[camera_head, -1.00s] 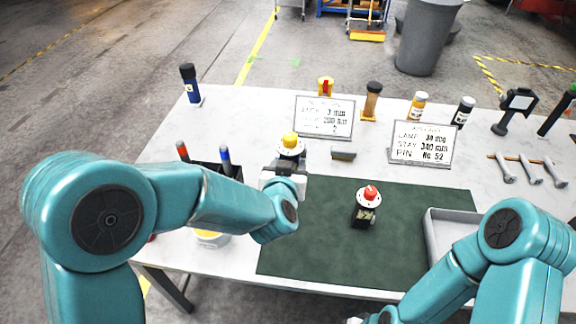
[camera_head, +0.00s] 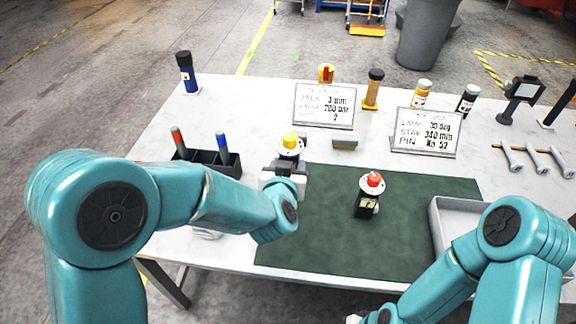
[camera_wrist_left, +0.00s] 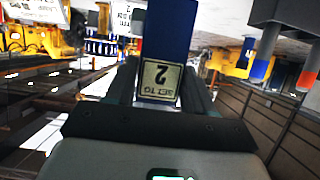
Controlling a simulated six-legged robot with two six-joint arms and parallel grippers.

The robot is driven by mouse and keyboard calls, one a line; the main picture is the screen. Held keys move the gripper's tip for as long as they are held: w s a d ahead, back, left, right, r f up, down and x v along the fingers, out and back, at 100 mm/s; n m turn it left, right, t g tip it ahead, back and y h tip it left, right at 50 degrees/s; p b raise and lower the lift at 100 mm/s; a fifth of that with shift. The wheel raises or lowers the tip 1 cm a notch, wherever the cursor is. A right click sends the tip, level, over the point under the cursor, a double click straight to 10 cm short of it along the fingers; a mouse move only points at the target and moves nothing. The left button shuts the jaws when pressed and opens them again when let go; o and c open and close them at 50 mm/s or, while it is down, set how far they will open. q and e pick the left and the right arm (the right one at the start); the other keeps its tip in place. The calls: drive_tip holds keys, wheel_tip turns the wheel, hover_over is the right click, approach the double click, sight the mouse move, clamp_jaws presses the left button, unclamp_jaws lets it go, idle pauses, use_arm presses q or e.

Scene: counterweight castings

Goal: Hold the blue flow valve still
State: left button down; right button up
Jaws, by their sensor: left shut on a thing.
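The blue flow valve (camera_wrist_left: 167,38) shows in the left wrist view as a blue body with a label reading 2. In the head view its white flange and yellow knob (camera_head: 290,141) stand above my left gripper (camera_head: 284,180), at the left edge of the green mat. My left gripper is shut on the valve body, which looks upright; the jaws hide much of it in the head view. A second valve, black with a red knob (camera_head: 374,180), stands apart on the mat. My right gripper (camera_head: 354,319) is almost wholly cut off by the bottom edge.
The green mat (camera_head: 320,240) has free room. A grey tray (camera_head: 437,222) is at its right. A black pen holder (camera_head: 205,158) is left of the held valve. Two signs (camera_head: 325,105) (camera_head: 425,133), bottles and tools line the back of the white table (camera_head: 255,100).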

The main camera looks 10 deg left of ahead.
use_arm(q)
wheel_tip(320, 180, down, 9)
drive_tip(key=b, duration=0.8)
idle(0.7)
drive_tip(key=shift+s+d+f, duration=0.1)
drive_tip(key=shift+f, duration=0.05)
drive_tip(key=shift+f+b, duration=0.7)
drive_tip(key=shift+b, duration=0.05)
drive_tip(key=shift+f+b, duration=0.35)
drive_tip(key=shift+b, duration=0.05)
idle(1.5)
idle(0.4)
drive_tip(key=c, duration=1.2)
unclamp_jaws()
drive_tip(key=shift+s+f, duration=0.1)
drive_tip(key=shift+f, duration=0.05)
clamp_jaws()
